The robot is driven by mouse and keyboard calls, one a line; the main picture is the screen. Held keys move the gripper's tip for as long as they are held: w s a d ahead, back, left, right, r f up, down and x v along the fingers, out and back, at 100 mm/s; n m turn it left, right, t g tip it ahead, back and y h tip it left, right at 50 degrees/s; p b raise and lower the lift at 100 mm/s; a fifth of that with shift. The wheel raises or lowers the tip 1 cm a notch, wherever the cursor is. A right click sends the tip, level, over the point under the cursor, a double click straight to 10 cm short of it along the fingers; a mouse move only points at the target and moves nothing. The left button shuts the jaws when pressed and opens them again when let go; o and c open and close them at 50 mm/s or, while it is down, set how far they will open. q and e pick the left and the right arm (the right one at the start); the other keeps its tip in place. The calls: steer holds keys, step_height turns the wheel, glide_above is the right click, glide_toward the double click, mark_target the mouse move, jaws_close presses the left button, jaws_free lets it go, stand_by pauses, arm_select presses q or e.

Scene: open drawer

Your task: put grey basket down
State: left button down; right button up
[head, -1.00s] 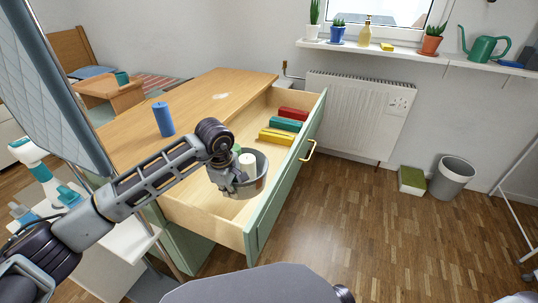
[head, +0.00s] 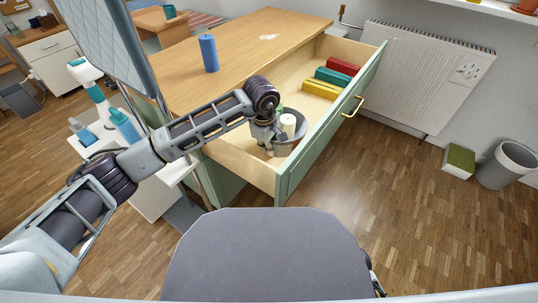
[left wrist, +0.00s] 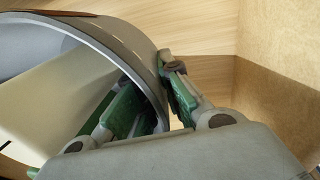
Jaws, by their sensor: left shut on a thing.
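The grey basket (head: 296,144) is in the open drawer (head: 240,155), near the drawer's front end, in the head view. A white cylinder (head: 288,124) stands in the basket. My left gripper (head: 272,138) is shut on the basket's near rim. In the left wrist view, the green-padded fingers of the left gripper (left wrist: 152,100) straddle the grey basket rim (left wrist: 128,48), and part of the pale cylinder (left wrist: 45,95) shows inside. The basket's underside is hidden, so I cannot tell whether it touches the drawer floor. My right gripper is not in view.
Red (head: 342,65), teal (head: 332,76) and yellow (head: 321,88) blocks lie deeper in the drawer. A blue cylinder (head: 209,53) stands on the desk top (head: 245,30). A radiator (head: 420,70) stands right of the drawer.

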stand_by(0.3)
arm_select(q)
steer(key=shift+f+b, duration=0.7)
steer(key=shift+f, duration=1.15)
steer(key=c, duration=1.6)
jaws_free()
steer(key=shift+f, duration=0.1)
step_height(320, 180, up, 8)
steer(key=s+p, duration=0.1)
steer(key=p, duration=0.1)
steer(key=shift+a+f+p, duration=0.2)
steer(key=shift+a+p, duration=0.1)
steer(key=shift+p, duration=0.1)
